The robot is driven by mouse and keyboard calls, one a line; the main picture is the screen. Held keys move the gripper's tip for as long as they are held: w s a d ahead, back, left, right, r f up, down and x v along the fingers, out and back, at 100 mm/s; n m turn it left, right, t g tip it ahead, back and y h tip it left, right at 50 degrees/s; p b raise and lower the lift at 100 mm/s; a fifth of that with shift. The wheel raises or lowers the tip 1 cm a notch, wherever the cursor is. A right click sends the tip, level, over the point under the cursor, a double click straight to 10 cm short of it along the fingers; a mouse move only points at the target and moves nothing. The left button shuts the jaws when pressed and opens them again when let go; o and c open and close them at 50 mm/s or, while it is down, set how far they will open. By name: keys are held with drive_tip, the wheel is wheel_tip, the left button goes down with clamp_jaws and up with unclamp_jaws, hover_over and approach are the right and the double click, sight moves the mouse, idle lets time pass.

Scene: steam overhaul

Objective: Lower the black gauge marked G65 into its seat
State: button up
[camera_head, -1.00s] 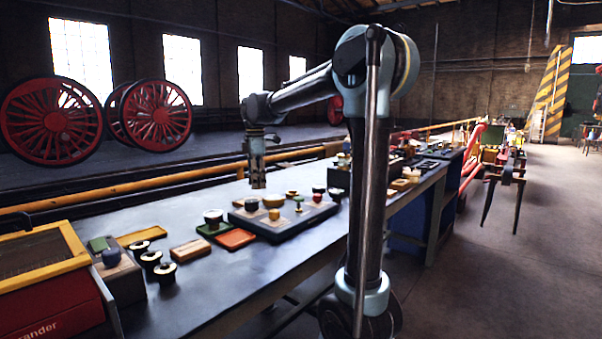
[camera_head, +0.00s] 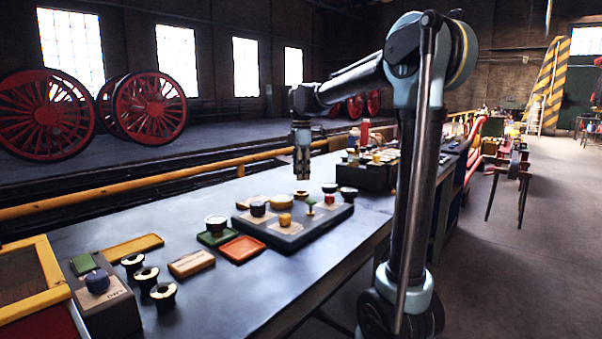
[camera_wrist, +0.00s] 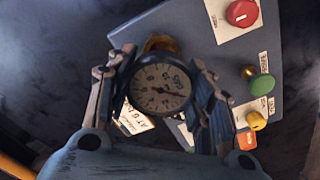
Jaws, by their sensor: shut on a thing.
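My gripper (camera_head: 302,165) hangs above the back of the blue-grey board (camera_head: 321,229) on the bench. The board (camera_wrist: 185,38) lies below the gauge. A brass-coloured round part (camera_wrist: 160,43) shows partly behind the gauge's upper edge. The gauge hides what lies directly under it, and I cannot make out its seat.
The board carries a red knob (camera_wrist: 242,13), a green knob (camera_wrist: 262,85) and a yellow knob (camera_head: 284,220). Green (camera_head: 216,238) and orange (camera_head: 242,248) trays lie left of it. Several black-and-brass parts stand further left.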

drive_tip(key=shift+a+f, duration=0.1)
drive_tip(key=shift+s+f, duration=0.1)
drive_tip(key=shift+f, duration=1.7)
drive_tip(key=shift+f, duration=1.2)
idle(1.0)
drive_tip(key=o, duration=1.2)
drive_tip(key=shift+o, duration=0.2)
drive_tip(key=o, duration=0.3)
drive_tip(key=shift+o, duration=0.2)
drive_tip(key=shift+r, duration=0.15)
